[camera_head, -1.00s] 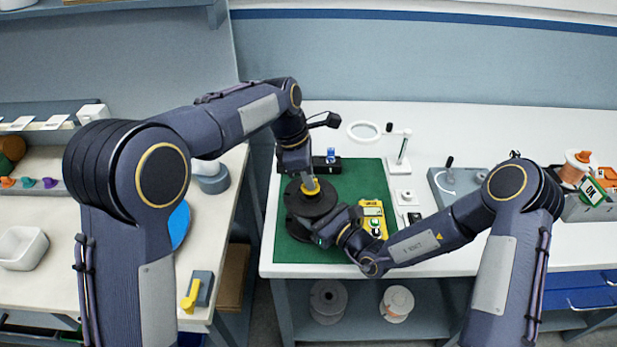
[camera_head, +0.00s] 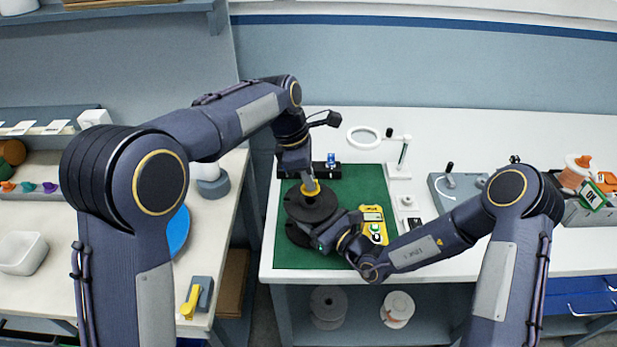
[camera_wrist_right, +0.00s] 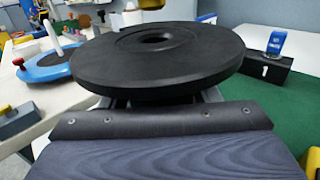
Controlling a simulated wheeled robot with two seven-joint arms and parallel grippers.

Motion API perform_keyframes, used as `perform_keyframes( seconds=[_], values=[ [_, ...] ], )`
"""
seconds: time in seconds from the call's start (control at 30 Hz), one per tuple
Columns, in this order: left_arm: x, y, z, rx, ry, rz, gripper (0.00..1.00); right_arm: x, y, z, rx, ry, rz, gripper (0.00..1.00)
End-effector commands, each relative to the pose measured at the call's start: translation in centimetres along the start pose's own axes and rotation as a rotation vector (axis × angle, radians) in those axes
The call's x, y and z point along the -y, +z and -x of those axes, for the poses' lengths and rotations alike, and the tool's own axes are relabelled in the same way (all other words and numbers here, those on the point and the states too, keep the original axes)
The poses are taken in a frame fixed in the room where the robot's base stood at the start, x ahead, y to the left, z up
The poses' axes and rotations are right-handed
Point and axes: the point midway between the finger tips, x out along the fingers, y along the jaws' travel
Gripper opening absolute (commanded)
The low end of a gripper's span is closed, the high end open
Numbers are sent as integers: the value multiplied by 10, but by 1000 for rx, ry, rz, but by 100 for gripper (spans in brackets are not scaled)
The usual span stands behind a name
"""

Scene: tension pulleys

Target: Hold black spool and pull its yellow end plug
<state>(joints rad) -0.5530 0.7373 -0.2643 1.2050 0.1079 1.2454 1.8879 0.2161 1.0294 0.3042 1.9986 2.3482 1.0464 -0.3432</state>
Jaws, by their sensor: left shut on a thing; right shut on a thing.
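The black spool (camera_head: 322,208) stands on the green mat (camera_head: 300,259), with its upper and lower flanges showing. My left gripper (camera_head: 311,188) points down over the middle of the spool, shut on the yellow end plug (camera_head: 312,193). In the right wrist view the upper flange (camera_wrist_right: 110,68) is level and its centre hole looks dark and empty, with no plug in it. The plug thus appears clear of the hole, above the spool. My right gripper (camera_head: 318,240) is shut on the spool from the front right. Its fingers reach under the upper flange, which hides their tips.
A yellow meter (camera_head: 373,224) lies on the mat right of the spool. A black block with a blue piece (camera_head: 331,161) stands behind it. A ring magnifier (camera_head: 363,136) is further back. The front bench edge is close.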

Motion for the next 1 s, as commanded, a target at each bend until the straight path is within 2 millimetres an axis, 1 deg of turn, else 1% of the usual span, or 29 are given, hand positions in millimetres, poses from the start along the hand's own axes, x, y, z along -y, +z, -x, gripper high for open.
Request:
perform_keyframes(
  seconds=[0.4,0.57,0.83,0.87,1.0],
  values=[
    [0,9,31,0,2,-2,0,0,0,0,-1,0,-1,28],
    [0,10,35,0,1,-1,0,0,0,0,-1,1,-1,28],
    [0,10,35,0,1,-1,0,0,0,0,-1,1,-1,28],
    [0,10,35,0,1,-1,0,0,0,0,-1,1,-1,57],
    [0,10,35,0,1,0,0,0,0,0,-1,0,0,76]
  ],
)
